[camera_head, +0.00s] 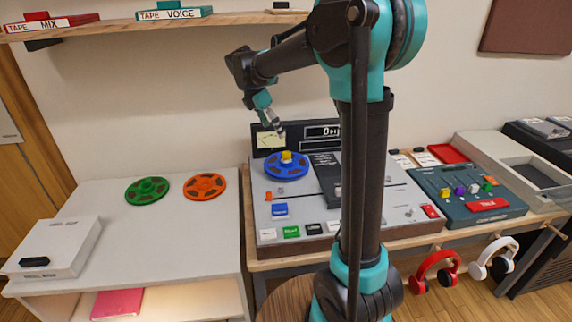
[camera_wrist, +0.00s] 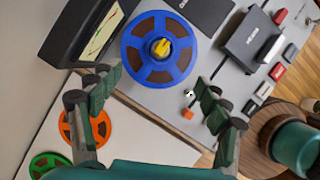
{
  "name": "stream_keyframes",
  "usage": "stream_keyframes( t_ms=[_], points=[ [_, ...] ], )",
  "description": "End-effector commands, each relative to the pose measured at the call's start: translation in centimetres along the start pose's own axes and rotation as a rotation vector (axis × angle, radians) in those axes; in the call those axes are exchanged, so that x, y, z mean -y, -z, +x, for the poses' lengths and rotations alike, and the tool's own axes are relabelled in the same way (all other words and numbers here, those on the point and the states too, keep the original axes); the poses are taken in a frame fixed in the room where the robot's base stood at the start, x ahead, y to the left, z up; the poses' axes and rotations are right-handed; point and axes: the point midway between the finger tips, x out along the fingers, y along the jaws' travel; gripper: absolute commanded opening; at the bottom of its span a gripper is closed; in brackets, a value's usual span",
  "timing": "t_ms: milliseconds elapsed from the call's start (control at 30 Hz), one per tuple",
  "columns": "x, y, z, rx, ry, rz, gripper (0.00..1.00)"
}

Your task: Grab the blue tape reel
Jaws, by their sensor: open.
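The blue tape reel (camera_head: 286,166) sits flat on the left part of the tape deck (camera_head: 327,231), with a yellow knob (camera_head: 287,156) at its centre. In the wrist view the blue tape reel (camera_wrist: 160,49) lies beyond my fingertips, upper middle, with its yellow knob (camera_wrist: 161,48). My gripper (camera_wrist: 151,92) is open and empty, its two fingers spread to either side below the reel in that view. In the head view my gripper (camera_head: 267,117) hangs above and slightly left of the reel, apart from it. Nothing hides the reel.
A green reel (camera_head: 147,190) and an orange reel (camera_head: 205,187) lie on the white cabinet (camera_head: 165,230) at left, beside a white box (camera_head: 62,247). A meter panel (camera_head: 270,139) stands behind the blue reel. A mixer (camera_head: 467,194) and red and white headphones (camera_head: 434,271) are at right.

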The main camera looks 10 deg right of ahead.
Motion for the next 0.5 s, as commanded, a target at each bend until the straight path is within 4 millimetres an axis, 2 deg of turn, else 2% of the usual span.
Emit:
stream_keyframes(
  t_ms=[33, 300, 500],
  points=[
    [0.0, 0.0, 1.1, 0.0, 0.0, 0.002, 0.77],
    [0.1, 0.0, 6.5, -0.001, 0.001, 0.004, 0.77],
    [0.1, 0.0, 9.1, -0.001, 0.0, 0.004, 0.77]
  ],
)
